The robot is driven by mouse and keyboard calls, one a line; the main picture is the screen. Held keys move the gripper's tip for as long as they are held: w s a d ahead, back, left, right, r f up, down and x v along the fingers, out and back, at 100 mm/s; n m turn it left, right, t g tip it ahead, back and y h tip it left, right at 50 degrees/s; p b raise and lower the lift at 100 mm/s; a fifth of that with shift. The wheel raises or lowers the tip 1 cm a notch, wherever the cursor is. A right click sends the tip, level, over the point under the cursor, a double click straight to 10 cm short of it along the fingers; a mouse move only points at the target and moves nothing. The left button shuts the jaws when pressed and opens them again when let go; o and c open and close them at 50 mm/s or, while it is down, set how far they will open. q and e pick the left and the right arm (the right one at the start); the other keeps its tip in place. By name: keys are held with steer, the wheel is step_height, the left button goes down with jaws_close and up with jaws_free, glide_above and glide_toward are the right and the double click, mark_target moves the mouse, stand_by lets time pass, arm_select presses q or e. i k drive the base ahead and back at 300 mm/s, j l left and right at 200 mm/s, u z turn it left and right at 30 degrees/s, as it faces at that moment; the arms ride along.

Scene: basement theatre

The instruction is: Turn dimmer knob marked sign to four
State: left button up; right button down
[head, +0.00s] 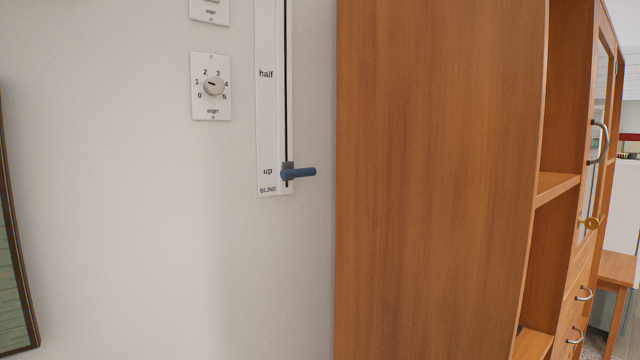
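The dimmer knob (214,87) is a small round pale knob on a white wall plate (211,115) marked "sign". Numbers ring the knob, with 1 on its left, 2 and 3 above, 4 on its right and 5 at lower right. A short dark mark on the knob seems to point left, towards 1. Neither of my grippers is in view.
Another white plate (209,13) labelled "sign" is cut off above. Right of the knob, a vertical blind slider (270,120) has a blue handle (300,173) sticking out at "up". A tall wooden cabinet (430,180) stands farther right. The wall below is bare.

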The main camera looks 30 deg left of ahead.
mark_target(213, 86)
steer(key=u, duration=1.4)
steer(key=l, duration=0.3)
